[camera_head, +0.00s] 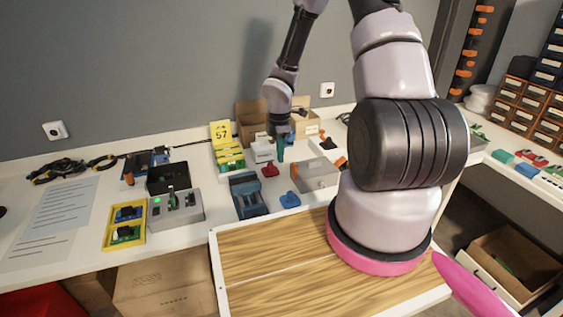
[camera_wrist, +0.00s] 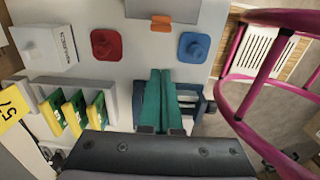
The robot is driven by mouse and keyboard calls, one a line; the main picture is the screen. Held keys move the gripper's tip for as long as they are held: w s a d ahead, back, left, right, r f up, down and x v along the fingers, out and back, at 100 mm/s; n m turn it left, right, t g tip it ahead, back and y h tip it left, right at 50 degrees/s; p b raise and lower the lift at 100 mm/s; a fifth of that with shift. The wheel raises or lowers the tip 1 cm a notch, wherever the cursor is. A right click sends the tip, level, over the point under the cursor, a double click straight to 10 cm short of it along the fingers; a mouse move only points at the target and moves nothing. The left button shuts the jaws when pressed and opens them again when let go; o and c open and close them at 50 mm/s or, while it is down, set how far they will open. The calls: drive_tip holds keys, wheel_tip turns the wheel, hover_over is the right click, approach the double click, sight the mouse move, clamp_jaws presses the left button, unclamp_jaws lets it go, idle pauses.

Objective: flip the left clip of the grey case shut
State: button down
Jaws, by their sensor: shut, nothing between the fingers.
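The grey case (camera_head: 314,177) lies on the bench right of the red and blue pieces, partly cut off at the top of the wrist view (camera_wrist: 143,9). An orange clip (camera_wrist: 160,22) shows at its near edge there, reaching past the grey edge; I cannot tell its exact angle. Another orange part (camera_head: 341,162) shows at the case's far right in the head view. My gripper (camera_wrist: 160,72) has teal fingers pressed together with nothing between them. It also shows in the head view (camera_head: 281,156), above the bench, left of the case. The fingertips are apart from the clip.
A blue vise-like tool (camera_head: 247,194) is below. Green-yellow holders (camera_head: 229,155) and a white box (camera_wrist: 43,47) are beside. A pink frame (camera_wrist: 235,88) stands at the wrist view's right.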

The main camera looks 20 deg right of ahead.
wheel_tip(320, 180, up, 7)
drive_tip(key=d, duration=0.2)
drive_tip(key=shift+f, duration=0.15)
idle(0.3)
